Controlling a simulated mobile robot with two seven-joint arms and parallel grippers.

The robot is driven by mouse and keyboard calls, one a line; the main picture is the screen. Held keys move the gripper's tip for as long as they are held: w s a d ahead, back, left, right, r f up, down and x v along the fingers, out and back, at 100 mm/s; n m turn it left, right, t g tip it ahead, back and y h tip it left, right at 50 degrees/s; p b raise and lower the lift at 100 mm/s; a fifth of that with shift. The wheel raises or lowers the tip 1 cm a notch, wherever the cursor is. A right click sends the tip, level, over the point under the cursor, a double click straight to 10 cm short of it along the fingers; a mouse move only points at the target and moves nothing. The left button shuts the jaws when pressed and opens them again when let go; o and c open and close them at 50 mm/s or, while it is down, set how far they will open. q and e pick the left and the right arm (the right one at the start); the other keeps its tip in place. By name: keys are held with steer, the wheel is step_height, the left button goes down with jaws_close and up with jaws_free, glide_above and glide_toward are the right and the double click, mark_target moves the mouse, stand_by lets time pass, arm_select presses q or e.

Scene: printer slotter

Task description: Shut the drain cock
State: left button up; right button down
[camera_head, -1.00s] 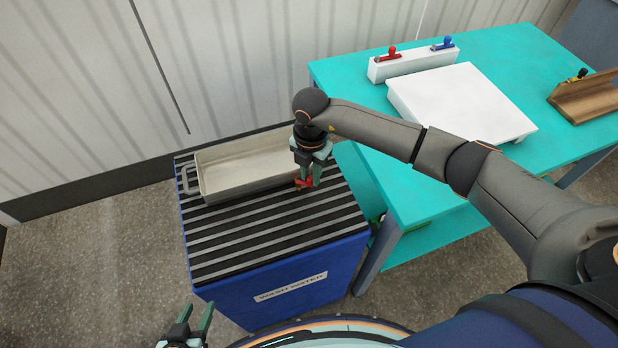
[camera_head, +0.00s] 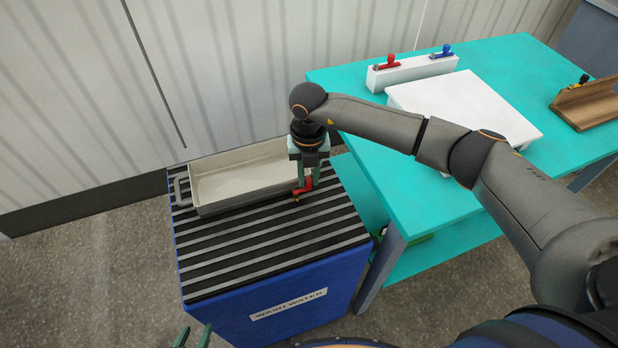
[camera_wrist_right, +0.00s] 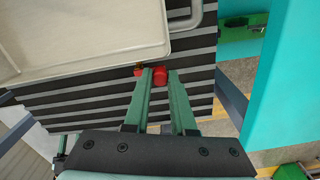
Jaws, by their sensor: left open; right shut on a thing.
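The drain cock (camera_head: 297,198) is a small brass fitting with a red handle at the right front corner of the pale metal tray (camera_head: 196,196). My right gripper (camera_head: 304,183) points down there with its fingers closed around the red handle. In the right wrist view the red handle (camera_wrist_right: 160,77) shows between the fingertips, with the brass part just left of it. The fingers partly hide the cock, and I cannot tell its exact angle. My left gripper (camera_head: 193,338) is open and empty at the bottom edge, only its fingertips showing.
The tray sits on the ribbed black top of a blue wash-water bin (camera_head: 230,322). A turquoise table (camera_head: 400,193) stands to the right with a white sloped board (camera_head: 465,105), a white block with red and blue stamps (camera_head: 412,70), and a wooden holder (camera_head: 588,103).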

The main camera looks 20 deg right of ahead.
mark_target(309, 180)
stand_by(0.4)
steer(key=c, duration=0.7)
jaws_free()
steer(key=shift+c, duration=0.2)
steer(key=shift+r, duration=0.1)
step_height(309, 180, up, 12)
steer(key=shift+r, duration=0.2)
